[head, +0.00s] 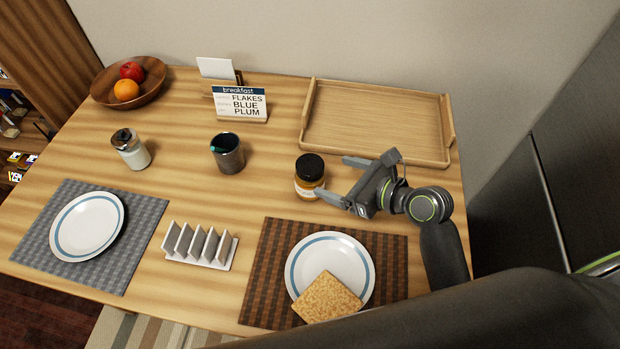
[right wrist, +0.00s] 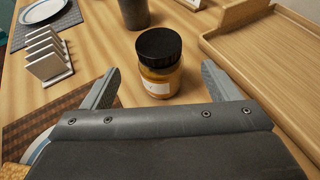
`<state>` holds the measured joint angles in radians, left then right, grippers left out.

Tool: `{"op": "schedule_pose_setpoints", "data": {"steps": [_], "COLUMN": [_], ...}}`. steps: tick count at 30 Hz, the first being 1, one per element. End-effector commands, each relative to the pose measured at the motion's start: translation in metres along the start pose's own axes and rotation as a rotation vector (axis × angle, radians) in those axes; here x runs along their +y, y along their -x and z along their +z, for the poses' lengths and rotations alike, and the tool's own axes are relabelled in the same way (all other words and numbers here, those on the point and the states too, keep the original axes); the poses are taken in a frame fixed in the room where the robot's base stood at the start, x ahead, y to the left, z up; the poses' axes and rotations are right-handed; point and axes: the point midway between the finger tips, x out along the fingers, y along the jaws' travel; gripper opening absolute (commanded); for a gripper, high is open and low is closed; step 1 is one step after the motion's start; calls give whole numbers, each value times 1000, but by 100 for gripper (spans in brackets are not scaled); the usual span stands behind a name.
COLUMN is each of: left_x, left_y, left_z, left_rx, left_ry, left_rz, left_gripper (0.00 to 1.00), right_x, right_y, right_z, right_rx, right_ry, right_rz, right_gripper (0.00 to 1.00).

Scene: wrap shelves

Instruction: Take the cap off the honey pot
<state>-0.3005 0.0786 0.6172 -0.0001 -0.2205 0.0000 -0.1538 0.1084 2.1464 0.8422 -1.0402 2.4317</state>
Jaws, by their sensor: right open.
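The honey pot (head: 309,188) is an amber jar with a pale label, standing upright on the table right of the middle. Its black cap (head: 310,167) sits on top. In the right wrist view the honey pot (right wrist: 160,82) and its cap (right wrist: 158,47) show just beyond my fingertips. My right gripper (head: 331,178) is open and empty, its two fingers pointing left toward the pot, one on the far side and one on the near side. It also shows in the right wrist view (right wrist: 157,82). My left gripper is not in view.
A wooden tray (head: 447,140) lies behind the pot. A plate (head: 298,262) with toast (head: 327,298) sits on a brown mat (head: 258,285) in front. A dark cup (head: 230,158), a toast rack (head: 200,262) and a glass jar (head: 134,153) stand to the left.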

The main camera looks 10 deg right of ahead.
Motion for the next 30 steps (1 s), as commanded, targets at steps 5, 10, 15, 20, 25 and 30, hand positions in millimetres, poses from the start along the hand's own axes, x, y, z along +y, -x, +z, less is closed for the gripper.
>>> {"op": "schedule_pose_setpoints", "data": {"steps": [5,10,15,20,25,30], "left_x": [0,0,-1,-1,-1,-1], "left_y": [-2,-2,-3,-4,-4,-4], "left_z": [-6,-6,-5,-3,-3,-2], "left_rx": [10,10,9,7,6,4], "left_ry": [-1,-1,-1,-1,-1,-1], "left_rz": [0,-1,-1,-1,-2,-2], "left_gripper": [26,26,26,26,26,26], "right_x": [0,0,2,1,1,1], "right_y": [-26,-35,-60,-79,-84,-83], "right_z": [1,1,5,4,4,4], "right_rx": [-2,-1,-3,-1,1,0], "right_ry": [-2,0,-2,-1,0,0], "right_rz": [1,1,2,0,-1,-1], "right_gripper": [82,82,82,82,82,77]}}
